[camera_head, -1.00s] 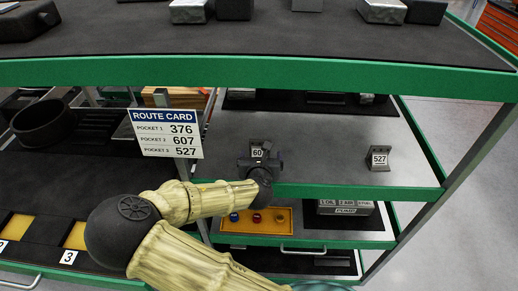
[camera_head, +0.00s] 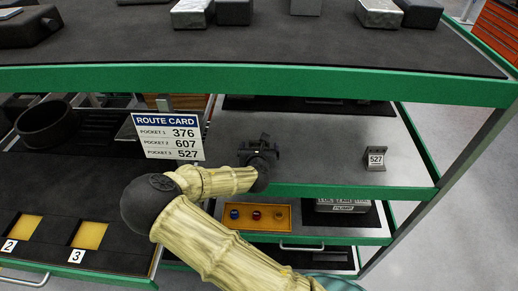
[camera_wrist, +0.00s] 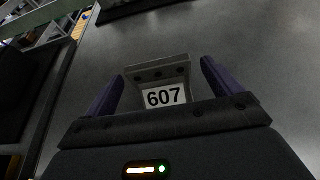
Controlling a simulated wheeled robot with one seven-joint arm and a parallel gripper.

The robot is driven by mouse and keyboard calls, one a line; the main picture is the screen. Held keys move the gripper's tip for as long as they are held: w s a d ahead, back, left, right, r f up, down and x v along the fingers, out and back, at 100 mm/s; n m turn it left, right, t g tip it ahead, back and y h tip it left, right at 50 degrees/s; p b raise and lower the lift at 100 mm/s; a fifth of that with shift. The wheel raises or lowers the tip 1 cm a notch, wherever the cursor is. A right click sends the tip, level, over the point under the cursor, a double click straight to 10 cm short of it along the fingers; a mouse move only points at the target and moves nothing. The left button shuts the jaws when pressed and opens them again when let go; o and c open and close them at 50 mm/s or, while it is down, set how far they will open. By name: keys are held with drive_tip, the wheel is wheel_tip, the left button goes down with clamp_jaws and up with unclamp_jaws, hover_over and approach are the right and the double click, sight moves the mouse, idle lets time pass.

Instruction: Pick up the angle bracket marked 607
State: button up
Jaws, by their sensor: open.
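The angle bracket marked 607 (camera_wrist: 160,76) stands on the grey shelf, grey with a white label, in the wrist view. My gripper (camera_wrist: 160,88) is open, with one dark finger on each side of the bracket and a gap showing on both sides. In the head view my gripper (camera_head: 260,148) is over the middle shelf and hides most of that bracket. Another bracket, marked 527 (camera_head: 376,159), stands to the right on the same shelf. The route card (camera_head: 169,137) lists 376, 607 and 527 for its pockets.
The middle shelf (camera_head: 330,140) has bare room between the two brackets. The upper shelf's green edge (camera_head: 270,79) runs above it. A yellow tray (camera_head: 270,217) with small coloured parts lies below. Numbered pockets (camera_head: 88,235) are at lower left.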

drive_tip(key=shift+c, duration=0.4)
drive_tip(key=c, duration=1.1)
wheel_tip(320, 180, up, 10)
drive_tip(key=b, duration=0.2)
drive_tip(key=shift+b, duration=0.4)
